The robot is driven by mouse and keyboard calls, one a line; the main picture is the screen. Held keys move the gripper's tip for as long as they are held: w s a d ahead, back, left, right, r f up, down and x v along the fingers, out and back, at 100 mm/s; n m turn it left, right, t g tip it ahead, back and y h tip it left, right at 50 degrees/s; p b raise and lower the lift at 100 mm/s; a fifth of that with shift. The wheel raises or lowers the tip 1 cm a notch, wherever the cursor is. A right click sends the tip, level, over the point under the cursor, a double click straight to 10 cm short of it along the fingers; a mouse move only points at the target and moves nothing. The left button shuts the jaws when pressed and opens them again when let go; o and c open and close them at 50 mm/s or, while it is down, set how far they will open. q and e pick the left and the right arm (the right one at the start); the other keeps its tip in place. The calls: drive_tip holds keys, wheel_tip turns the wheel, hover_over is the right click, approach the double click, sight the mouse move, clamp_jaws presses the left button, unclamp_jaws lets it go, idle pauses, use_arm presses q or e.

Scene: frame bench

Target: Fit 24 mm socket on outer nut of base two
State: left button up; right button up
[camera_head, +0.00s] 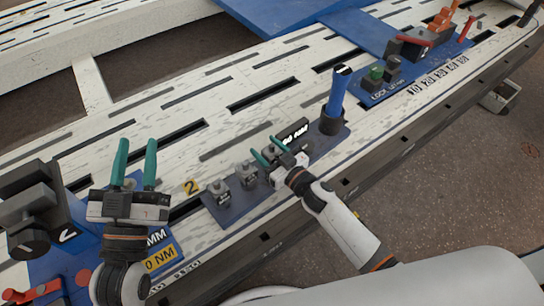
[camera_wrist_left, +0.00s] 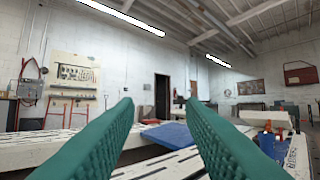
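My left gripper (camera_head: 136,147) is open, with its teal fingers apart and nothing between them. The left wrist view also shows its fingers (camera_wrist_left: 158,108) apart, facing the room. My right gripper (camera_head: 263,144) is above the blue tool plate (camera_head: 235,211), its fingers apart with nothing visible between them. On this plate, grey socket-like pieces stand at the left (camera_head: 218,190) and in the middle (camera_head: 246,173); their size marks are too small to read. The right gripper hides part of the plate. A yellow tag marked 2 (camera_head: 191,186) lies beside it. I cannot make out the outer nut.
A blue-handled tool (camera_head: 338,93) stands upright right of the right gripper. A dark clamp-like base (camera_head: 33,205) is at far left, with red parts (camera_head: 45,289) below. Another blue plate (camera_head: 385,82) carries a green-topped part (camera_head: 376,72).

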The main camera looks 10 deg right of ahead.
drive_tip(key=c, duration=0.9)
drive_tip(key=shift+r, duration=0.1)
